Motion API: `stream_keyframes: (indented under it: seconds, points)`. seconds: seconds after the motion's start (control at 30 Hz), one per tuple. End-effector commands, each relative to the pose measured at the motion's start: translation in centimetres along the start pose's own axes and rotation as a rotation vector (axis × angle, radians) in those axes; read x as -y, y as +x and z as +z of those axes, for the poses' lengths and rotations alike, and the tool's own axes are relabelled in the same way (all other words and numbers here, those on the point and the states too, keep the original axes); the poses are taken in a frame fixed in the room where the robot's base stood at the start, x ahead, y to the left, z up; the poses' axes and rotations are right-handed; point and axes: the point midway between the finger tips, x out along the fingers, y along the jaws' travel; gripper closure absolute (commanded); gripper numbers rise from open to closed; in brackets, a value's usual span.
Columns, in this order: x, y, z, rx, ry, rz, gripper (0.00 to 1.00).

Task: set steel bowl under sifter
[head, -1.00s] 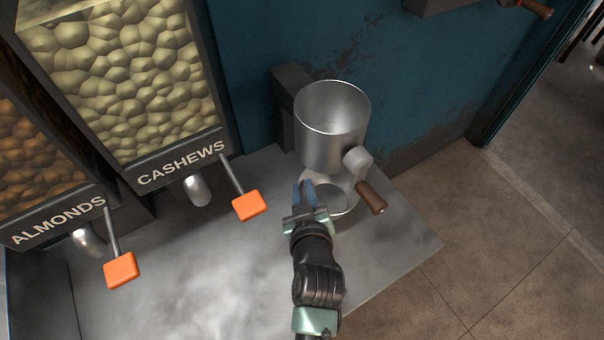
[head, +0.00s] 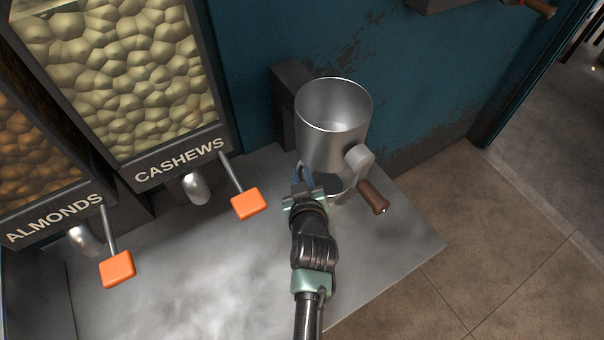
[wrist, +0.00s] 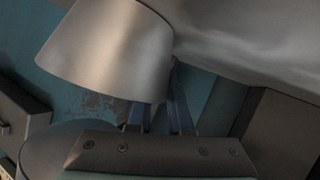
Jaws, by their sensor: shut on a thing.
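The sifter (head: 322,145) is a tall, open-topped metal cylinder with a side crank, mounted against the blue wall. The steel bowl (head: 342,188) is below it in the head view, mostly hidden by the sifter and my gripper. In the wrist view the bowl (wrist: 105,50) is a large tapered metal shape at the upper left. My gripper (head: 304,180) is shut on the bowl's edge, its blue fingers reaching in beside the sifter's lower left. The fingers (wrist: 160,110) also show in the wrist view at the bowl's edge. I cannot tell whether the bowl touches the counter.
The metal counter (head: 230,270) is clear in front and to the left. The sifter's wooden crank handle (head: 373,198) sticks out right of my gripper. Cashew (head: 170,80) and almond (head: 35,150) dispensers with orange levers (head: 250,203) stand at left. The counter's right edge drops to the floor.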

Motion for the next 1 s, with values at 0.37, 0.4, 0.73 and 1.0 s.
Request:
stream_keyframes:
  seconds: [0.37,0.4,0.73,1.0]
  points:
    - [0.0,0.0,0.1,0.0,0.0,0.0,0.52]
    - [0.0,0.0,0.1,0.0,0.0,0.0,0.52]
    - [0.0,-1.9,0.0,0.001,0.001,0.0,0.52]
    - [0.0,-7.2,0.0,0.003,0.001,-0.001,0.52]
